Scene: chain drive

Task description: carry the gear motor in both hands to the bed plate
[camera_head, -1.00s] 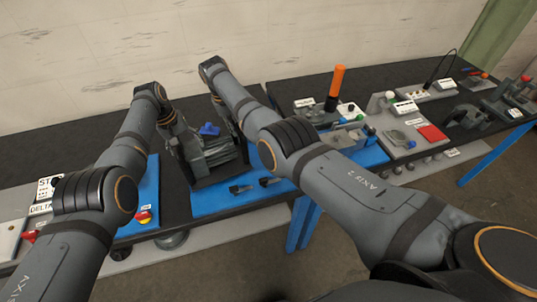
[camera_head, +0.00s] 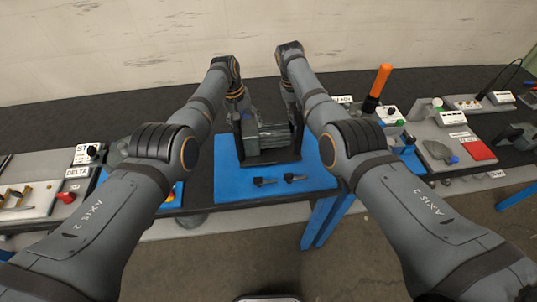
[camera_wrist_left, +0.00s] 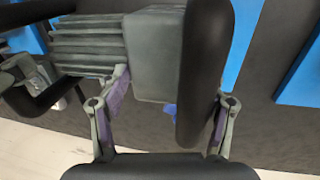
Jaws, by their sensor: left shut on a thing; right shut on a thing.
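The gear motor (camera_head: 272,140) is a grey finned block with a black bar-like handle at each side. It is in the middle of the head view, over the back of a blue mat; I cannot tell whether it touches. My left gripper (camera_head: 241,106) is shut at its left handle. In the left wrist view, the fingers of my left gripper (camera_wrist_left: 166,115) stand either side of the black handle (camera_wrist_left: 206,70), with the grey housing behind. My right gripper (camera_head: 291,98) is shut at the right handle, mostly hidden by its arm. I cannot tell which surface is the bed plate.
An orange-handled tool (camera_head: 379,83) stands to the right. A grey board with a red pad (camera_head: 479,150) lies further right. A panel with a red knob (camera_head: 66,197) is at left.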

